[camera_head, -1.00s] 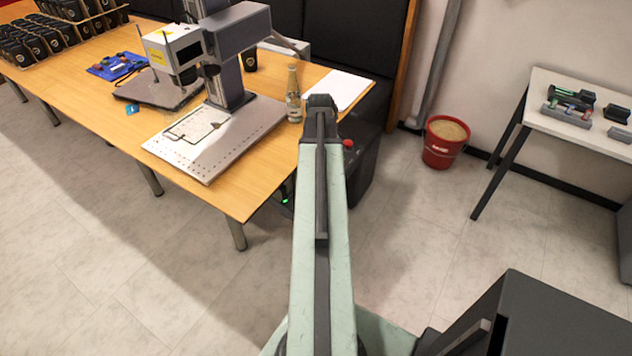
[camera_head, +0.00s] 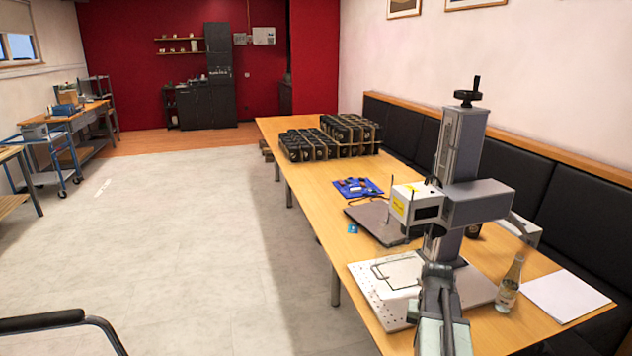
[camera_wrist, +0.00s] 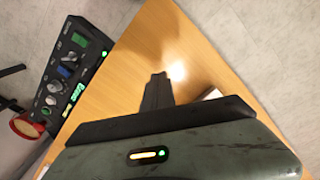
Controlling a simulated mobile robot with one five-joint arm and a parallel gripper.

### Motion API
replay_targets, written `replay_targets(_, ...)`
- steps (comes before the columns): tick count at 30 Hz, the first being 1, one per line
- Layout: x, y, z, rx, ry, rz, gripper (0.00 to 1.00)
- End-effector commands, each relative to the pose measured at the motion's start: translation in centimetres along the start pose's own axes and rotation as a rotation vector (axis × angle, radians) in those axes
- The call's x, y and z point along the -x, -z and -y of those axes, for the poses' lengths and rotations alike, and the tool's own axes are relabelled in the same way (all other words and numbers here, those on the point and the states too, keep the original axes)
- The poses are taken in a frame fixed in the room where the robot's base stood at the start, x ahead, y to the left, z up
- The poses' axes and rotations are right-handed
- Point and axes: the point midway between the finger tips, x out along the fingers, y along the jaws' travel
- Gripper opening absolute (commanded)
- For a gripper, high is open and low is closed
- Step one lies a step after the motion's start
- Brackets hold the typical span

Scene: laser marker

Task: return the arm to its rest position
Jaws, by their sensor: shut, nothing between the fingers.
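My gripper (camera_wrist: 157,90) shows in the wrist view as dark fingers, closed together with nothing between them. It points over the wooden table top. In the head view my pale green arm (camera_head: 443,335) rises from the bottom edge, in front of the laser marker's perforated white plate (camera_head: 382,300).
Open floor (camera_head: 190,230) lies left.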

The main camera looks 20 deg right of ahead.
Motion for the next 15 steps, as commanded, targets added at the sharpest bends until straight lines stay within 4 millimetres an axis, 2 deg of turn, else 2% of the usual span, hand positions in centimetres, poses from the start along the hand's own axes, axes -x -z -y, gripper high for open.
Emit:
replay_targets(1,1.3,-1.0,4.8,0.085,0.000,0.000,0.00)
replay_targets(3,2.1,-2.6,10.7,0.194,0.000,0.000,0.00)
replay_targets(6,3.2,-6.1,18.5,0.347,0.000,0.000,0.00)
replay_targets(9,4.1,-10.0,24.4,0.479,-0.001,0.000,0.00)
replay_targets(12,4.6,-13.3,28.0,0.572,-0.001,0.000,0.00)
replay_targets(15,4.7,-15.4,29.2,0.618,-0.001,0.000,0.00)
